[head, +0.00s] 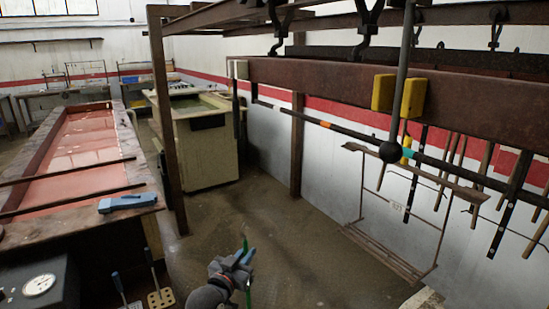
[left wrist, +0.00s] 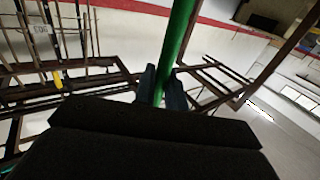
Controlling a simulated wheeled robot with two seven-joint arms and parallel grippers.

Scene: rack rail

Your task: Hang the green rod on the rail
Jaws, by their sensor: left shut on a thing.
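My left gripper (head: 240,262) is low in the middle of the head view, shut on the green rod (head: 248,272). The rod stands roughly upright there, with a short part above the fingers and a part below. In the left wrist view the green rod (left wrist: 176,45) runs up from between the fingertips (left wrist: 162,88). The rail is a dark bar (head: 340,129) with an orange band, crossing the right half of the head view. The held rod is apart from it, lower and to the left in the picture. My right gripper is not in view.
A large rusty beam (head: 300,80) with yellow blocks (head: 398,95) and black hooks hangs above. Several dark rods hang at the right. A rusty frame post (head: 165,110) stands left of centre. A tank of reddish liquid (head: 85,140) is at the left. Floor in the middle is clear.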

